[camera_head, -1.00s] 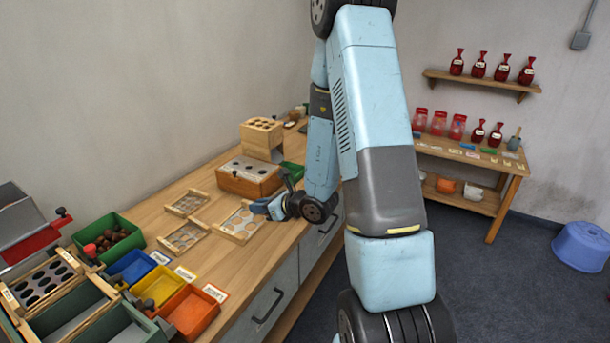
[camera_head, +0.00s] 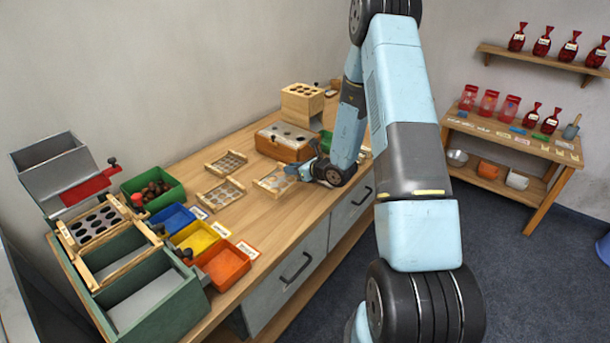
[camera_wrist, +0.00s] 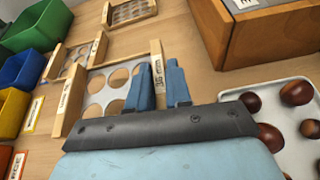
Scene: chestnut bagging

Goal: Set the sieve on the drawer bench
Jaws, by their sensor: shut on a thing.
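A wooden-framed sieve (camera_head: 271,184) with large round holes is at the front of the drawer bench (camera_head: 252,218). It also shows in the wrist view (camera_wrist: 98,86). My gripper (camera_head: 299,169) is shut on the sieve's right-hand wooden side, which carries a label. In the wrist view its two blue fingers (camera_wrist: 162,84) stand either side of that wood. The sieve lies about level, at or just above the bench top; I cannot tell if it touches. Two similar sieves lie on the bench: one farther back (camera_head: 226,161) and one to the left (camera_head: 224,191).
A wooden box with a metal top (camera_head: 285,142) stands behind my gripper. A pale tray of chestnuts (camera_wrist: 250,160) is close right in the wrist view. Blue (camera_head: 172,217), yellow (camera_head: 195,237) and orange (camera_head: 224,265) bins and a green chestnut bin (camera_head: 140,184) stand left.

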